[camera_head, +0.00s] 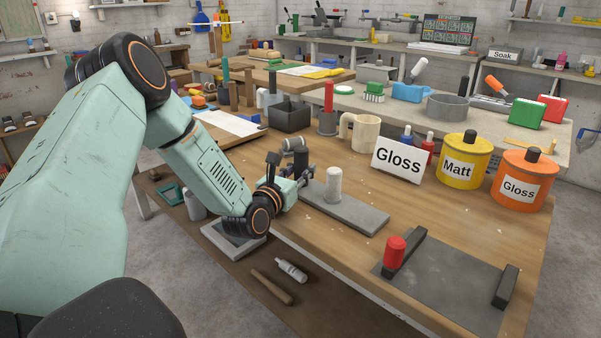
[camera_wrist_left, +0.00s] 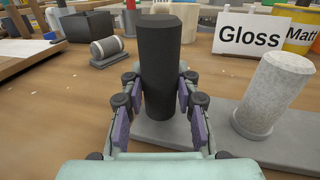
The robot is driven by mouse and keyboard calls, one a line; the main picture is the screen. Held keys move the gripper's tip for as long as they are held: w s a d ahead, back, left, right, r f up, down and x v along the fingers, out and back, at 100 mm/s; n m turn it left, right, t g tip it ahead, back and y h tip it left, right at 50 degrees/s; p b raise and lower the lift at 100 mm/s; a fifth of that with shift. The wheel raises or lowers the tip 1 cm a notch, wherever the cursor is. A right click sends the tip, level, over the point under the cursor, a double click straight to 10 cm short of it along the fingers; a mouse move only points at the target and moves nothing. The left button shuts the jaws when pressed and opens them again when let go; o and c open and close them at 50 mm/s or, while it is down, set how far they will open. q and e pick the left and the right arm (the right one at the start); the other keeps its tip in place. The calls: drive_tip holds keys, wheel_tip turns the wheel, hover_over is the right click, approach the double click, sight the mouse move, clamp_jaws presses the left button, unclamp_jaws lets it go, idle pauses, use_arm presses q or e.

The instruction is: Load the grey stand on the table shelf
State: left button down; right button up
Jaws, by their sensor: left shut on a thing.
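A flat grey stand (camera_head: 355,212) lies on the wooden table, with a pale grey cylinder (camera_head: 333,184) upright near its middle. The stand (camera_wrist_left: 290,150) and pale cylinder (camera_wrist_left: 272,95) also show in the left wrist view. My left gripper (camera_head: 298,180) is shut on a black cylinder (camera_wrist_left: 160,65), held upright at the stand's left end. The black cylinder (camera_head: 301,160) is partly hidden by the fingers in the head view. Its base seems at the stand's surface; I cannot tell whether it touches. My right gripper is not in view.
A grey cylinder (camera_head: 293,144) lies behind the gripper. A Gloss sign (camera_head: 398,161), beige mug (camera_head: 360,133) and yellow Matt tin (camera_head: 463,160) stand behind the stand. A bottle (camera_head: 291,270) lies on the lower shelf.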

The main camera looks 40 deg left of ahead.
use_arm(q)
drive_tip(key=c, duration=1.2)
unclamp_jaws()
drive_tip(key=shift+w+f, duration=0.1)
drive_tip(key=shift+f, duration=0.05)
drive_tip(key=shift+o, duration=1.1)
drive_tip(key=s+p, duration=0.1)
drive_tip(key=s, duration=0.3)
drive_tip(key=s+d+p, duration=0.1)
drive_tip(key=s, duration=0.1)
drive_tip(key=shift+s+r+p, duration=0.25)
drive_tip(key=shift+s+p, duration=0.05)
drive_tip(key=shift+s, duration=0.05)
drive_tip(key=shift+s+d, duration=0.15)
drive_tip(key=shift+s, duration=0.45)
